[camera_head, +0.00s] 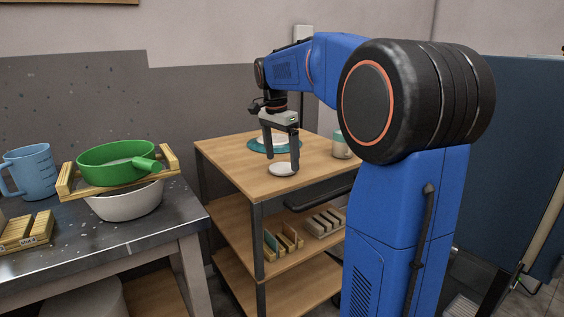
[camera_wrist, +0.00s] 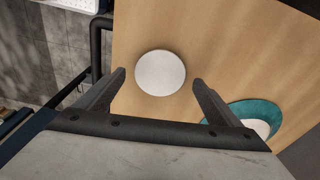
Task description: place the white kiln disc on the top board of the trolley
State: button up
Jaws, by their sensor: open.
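The white kiln disc (camera_head: 283,169) lies flat on the top board (camera_head: 235,160) of the wooden trolley, near its front edge. In the wrist view the disc (camera_wrist: 160,72) rests on the bare board (camera_wrist: 220,35), between and beyond the two fingertips. My gripper (camera_head: 281,160) is over the disc, with its fingers pointing down. In the wrist view my gripper (camera_wrist: 158,80) is open, with a gap between each finger and the disc. Nothing is held.
A teal plate with a white piece on it (camera_head: 260,148) is behind the disc; its teal rim (camera_wrist: 272,106) shows at lower right. A pale jar (camera_head: 341,146) stands on the board's right.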

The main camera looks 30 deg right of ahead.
aim_at(278, 169)
notch_tip(278, 169, up, 10)
jog(key=a, duration=0.1)
jog(key=s+a+f+n+t, duration=0.1)
jog(key=s+a+f+n, duration=0.3)
jog(key=s+f, duration=0.4)
jog(key=s+a+f+n+t+y, duration=0.1)
jog(key=s+a+f+n, duration=0.4)
jog(key=s, duration=0.7)
jog(key=s+a+f+n+t, duration=0.2)
jog(key=s+a+f+n, duration=0.3)
jog(key=s+f, duration=0.5)
notch_tip(278, 169, down, 3)
jog(key=n, duration=0.2)
jog(key=shift+r+n+t, duration=0.15)
jog(key=shift+n+t, duration=0.15)
jog(key=shift+s+a, duration=0.1)
